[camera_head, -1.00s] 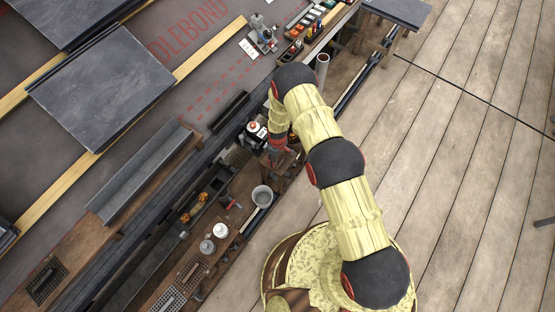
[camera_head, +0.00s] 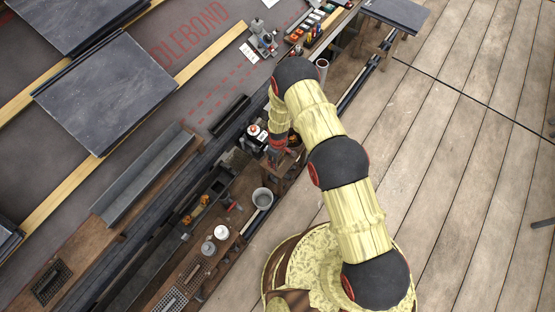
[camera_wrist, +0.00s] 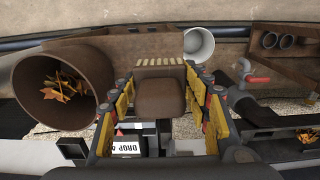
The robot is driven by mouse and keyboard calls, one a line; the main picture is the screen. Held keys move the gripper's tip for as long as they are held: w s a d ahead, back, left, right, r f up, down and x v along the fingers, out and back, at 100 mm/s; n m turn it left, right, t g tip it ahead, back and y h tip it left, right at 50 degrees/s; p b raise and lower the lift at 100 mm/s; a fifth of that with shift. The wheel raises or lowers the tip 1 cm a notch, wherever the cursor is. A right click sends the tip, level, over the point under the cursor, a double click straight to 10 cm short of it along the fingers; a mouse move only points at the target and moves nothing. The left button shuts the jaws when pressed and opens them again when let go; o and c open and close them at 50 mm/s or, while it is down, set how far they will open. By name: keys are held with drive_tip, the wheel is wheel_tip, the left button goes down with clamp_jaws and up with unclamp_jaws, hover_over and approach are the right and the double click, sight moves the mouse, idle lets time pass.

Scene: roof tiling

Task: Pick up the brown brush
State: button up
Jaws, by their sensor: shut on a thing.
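The brown brush (camera_wrist: 160,97) sits between the two fingers of my gripper (camera_wrist: 160,86) in the wrist view. It has a brown body and a row of pale bristles along its far edge. The yellow and black fingers press on it from both sides. In the head view, my gripper (camera_head: 277,157) is at the lower end of my arm, over the cluttered trough. My arm partly covers that spot, and I cannot make out the brush clearly there.
A rusty pipe with dry leaves (camera_wrist: 62,88) lies close to the left of my gripper. A light grey cup (camera_wrist: 198,45) stands beyond it, and a dark pipe with a red valve handle (camera_wrist: 258,80) is at right. A grey bucket (camera_head: 262,197) stands in the trough.

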drive_tip(key=s+r+p, duration=0.2)
drive_tip(key=s+r, duration=0.2)
drive_tip(key=s, duration=0.2)
drive_tip(key=s+d+r+p, duration=0.1)
drive_tip(key=s+r+p, duration=0.1)
drive_tip(key=s+r, duration=0.2)
drive_tip(key=s, duration=0.2)
drive_tip(key=shift+s+d, duration=0.15)
drive_tip(key=shift+s, duration=0.2)
drive_tip(key=shift+r, duration=0.1)
drive_tip(key=o, duration=0.7)
drive_tip(key=shift+c, duration=0.2)
drive_tip(key=c, duration=0.5)
